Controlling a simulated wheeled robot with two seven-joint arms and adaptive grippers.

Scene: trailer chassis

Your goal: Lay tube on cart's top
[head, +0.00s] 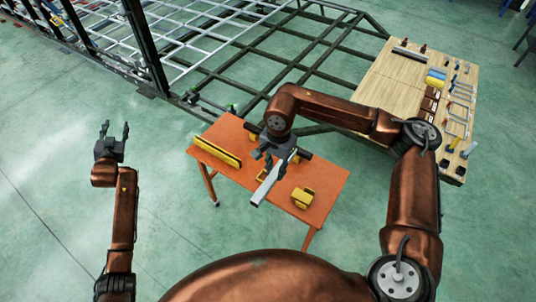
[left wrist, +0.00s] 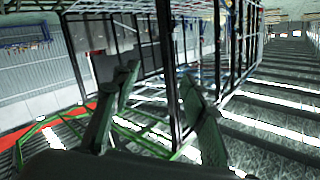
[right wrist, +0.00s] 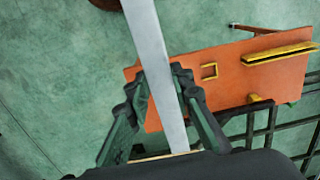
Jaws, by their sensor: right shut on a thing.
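The tube (head: 266,187) is a light grey, straight square bar. My right gripper (head: 277,153) is shut on it and holds it over the cart, with one end pointing toward the front of the cart. In the right wrist view the tube (right wrist: 158,65) runs up between the fingers of the right gripper (right wrist: 165,100). The cart (head: 325,178) has an orange top, which also shows in the right wrist view (right wrist: 225,85). I cannot tell the gap between tube and top. My left gripper (head: 115,132) is open and empty, left of the cart; its fingers also show in the left wrist view (left wrist: 155,95).
On the cart's top lie a long yellow bar (head: 217,152) at left and a yellow block (head: 302,198) at right. A dark trailer frame (head: 250,70) stands behind the cart. A wooden workbench (head: 395,80) with tools is at back right. The floor at left is clear.

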